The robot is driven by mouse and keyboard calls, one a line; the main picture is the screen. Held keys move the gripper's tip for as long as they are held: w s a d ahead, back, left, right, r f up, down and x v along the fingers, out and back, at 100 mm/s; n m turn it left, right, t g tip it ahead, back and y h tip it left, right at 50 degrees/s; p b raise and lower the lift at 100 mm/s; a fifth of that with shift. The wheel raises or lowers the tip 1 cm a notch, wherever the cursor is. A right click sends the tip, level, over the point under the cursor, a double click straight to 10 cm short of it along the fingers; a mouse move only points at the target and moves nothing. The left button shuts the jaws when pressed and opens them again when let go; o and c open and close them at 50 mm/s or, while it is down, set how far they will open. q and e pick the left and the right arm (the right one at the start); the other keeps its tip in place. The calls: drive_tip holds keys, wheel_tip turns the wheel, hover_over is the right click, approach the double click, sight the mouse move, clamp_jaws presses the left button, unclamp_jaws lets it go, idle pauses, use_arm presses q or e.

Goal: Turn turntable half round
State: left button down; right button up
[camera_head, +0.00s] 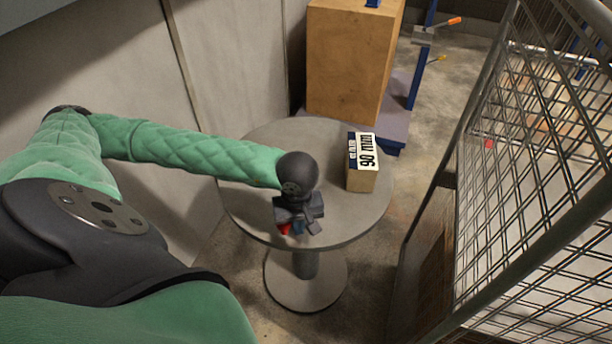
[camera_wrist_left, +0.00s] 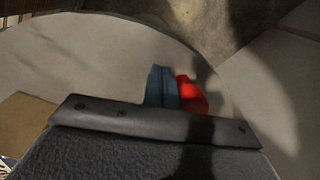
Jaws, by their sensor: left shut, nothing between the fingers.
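My left gripper (camera_head: 298,229) is over the turntable's near edge, pointing down, shut and empty. A small red piece (camera_head: 284,229) is close beside its fingers. In the left wrist view the blue-grey fingers (camera_wrist_left: 162,88) are together, and the red piece (camera_wrist_left: 192,94) is just right of them near the rim. I cannot tell whether they touch. Part of the red piece is hidden. My right gripper is not in view.
A wire-mesh cage (camera_head: 530,170) stands at the right, near the turntable. A large wooden box (camera_head: 350,60) on a blue-framed trolley (camera_head: 396,125) stands behind. Grey wall panels (camera_head: 235,70) rise at the left. Bare floor shows between the turntable and the cage.

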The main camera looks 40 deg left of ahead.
use_arm(q)
drive_tip(key=shift+s+a, duration=0.2)
idle(0.3)
drive_tip(key=shift+s+a+f+b, duration=0.1)
drive_tip(key=shift+s+a+b, duration=0.1)
drive_tip(key=shift+a+b, duration=0.3)
drive_tip(key=shift+s+a+b, duration=0.3)
drive_tip(key=shift+a+b, duration=0.1)
drive_tip(key=shift+a, duration=0.2)
drive_tip(key=shift+s+a+b, duration=0.25)
drive_tip(key=shift+a+b, duration=0.1)
drive_tip(key=shift+a, duration=0.25)
drive_tip(key=shift+s+a, duration=0.15)
drive_tip(key=shift+a, duration=0.15)
drive_tip(key=shift+r, duration=0.2)
